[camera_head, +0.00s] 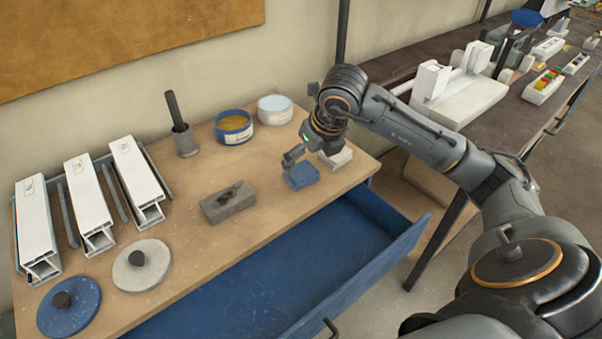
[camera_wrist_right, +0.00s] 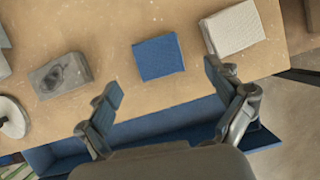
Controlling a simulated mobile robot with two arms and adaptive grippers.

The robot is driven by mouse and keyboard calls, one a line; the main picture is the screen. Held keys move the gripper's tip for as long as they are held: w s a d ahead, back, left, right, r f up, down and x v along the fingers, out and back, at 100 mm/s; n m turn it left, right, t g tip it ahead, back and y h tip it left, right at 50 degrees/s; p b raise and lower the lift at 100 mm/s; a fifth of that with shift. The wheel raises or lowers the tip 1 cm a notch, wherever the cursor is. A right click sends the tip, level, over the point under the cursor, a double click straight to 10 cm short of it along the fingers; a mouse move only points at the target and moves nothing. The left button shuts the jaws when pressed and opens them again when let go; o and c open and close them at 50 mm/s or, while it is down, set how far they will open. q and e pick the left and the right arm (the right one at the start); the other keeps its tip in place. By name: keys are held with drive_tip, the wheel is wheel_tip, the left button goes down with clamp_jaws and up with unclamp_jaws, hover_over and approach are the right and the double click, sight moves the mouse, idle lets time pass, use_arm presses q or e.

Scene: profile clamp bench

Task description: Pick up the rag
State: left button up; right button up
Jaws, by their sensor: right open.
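Two flat, cloth-like squares lie side by side on the wooden bench top near its right front corner. One is blue (camera_wrist_right: 159,57) and one is whitish (camera_wrist_right: 233,27); both could be a folded rag, and I cannot tell from looks which is meant. The blue square also shows in the head view (camera_head: 302,177), partly beneath my right gripper (camera_head: 291,158). In the wrist view my right gripper (camera_wrist_right: 163,78) is open and empty, with its fingers spread on either side of the blue square's near edge, apart from it. The whitish square is right of the fingers. My left gripper is not in view.
An open blue drawer (camera_head: 270,270) juts out below the bench front. A grey block (camera_head: 228,202) lies left of the squares. A blue tin (camera_head: 234,128), a pale tin (camera_head: 275,110), a grey cup (camera_head: 187,142), white profiles (camera_head: 90,210) and two round lids (camera_head: 141,265) stand farther left or back.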

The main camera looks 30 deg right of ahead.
sight(302, 170)
drive_tip(key=p+x, duration=0.1)
drive_tip(key=x, duration=0.4)
drive_tip(key=shift+a, duration=0.15)
drive_tip(key=c, duration=1.2)
